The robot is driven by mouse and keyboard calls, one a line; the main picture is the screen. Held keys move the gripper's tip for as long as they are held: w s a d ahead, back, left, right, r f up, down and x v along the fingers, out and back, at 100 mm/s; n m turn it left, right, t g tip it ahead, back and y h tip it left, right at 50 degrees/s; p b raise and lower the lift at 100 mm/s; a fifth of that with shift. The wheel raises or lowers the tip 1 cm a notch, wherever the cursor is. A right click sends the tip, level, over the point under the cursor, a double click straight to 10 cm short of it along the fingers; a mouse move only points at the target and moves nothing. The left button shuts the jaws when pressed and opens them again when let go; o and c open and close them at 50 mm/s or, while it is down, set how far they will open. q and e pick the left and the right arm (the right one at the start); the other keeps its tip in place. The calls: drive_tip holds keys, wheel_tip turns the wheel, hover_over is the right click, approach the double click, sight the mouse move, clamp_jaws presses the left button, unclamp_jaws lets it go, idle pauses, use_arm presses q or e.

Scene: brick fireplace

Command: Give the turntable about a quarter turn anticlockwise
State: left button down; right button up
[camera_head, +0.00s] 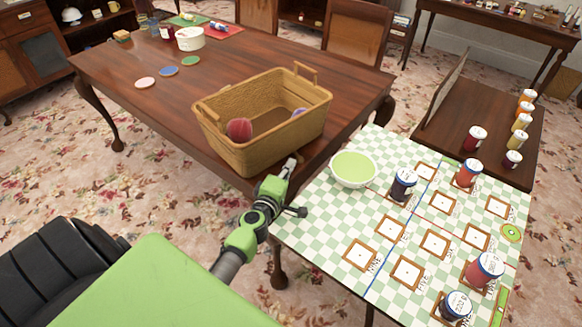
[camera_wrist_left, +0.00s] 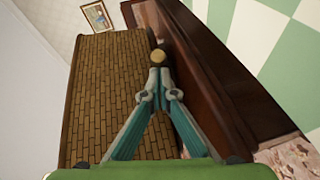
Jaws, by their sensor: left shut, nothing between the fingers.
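I cannot make out a turntable in either view. My left gripper (camera_head: 291,163) is over the front right corner of the wooden table (camera_head: 140,60), in front of the wicker basket (camera_head: 285,133) and left of the chequered table (camera_head: 310,228). Its fingertips are together in the left wrist view (camera_wrist_left: 160,75) and hold nothing. A small golden round thing (camera_wrist_left: 158,56) shows just beyond the fingertips; I cannot tell what it is or whether they touch it. My right gripper is not in view.
The basket holds a red ball (camera_head: 239,130). A pale green bowl (camera_head: 354,168), several jars and framed cards stand on the chequered table. A dark side table (camera_head: 450,140) with jars is behind it.

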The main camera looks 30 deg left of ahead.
use_arm(q)
drive_tip(key=shift+w+d, duration=0.1)
drive_tip(key=shift+w, duration=0.05)
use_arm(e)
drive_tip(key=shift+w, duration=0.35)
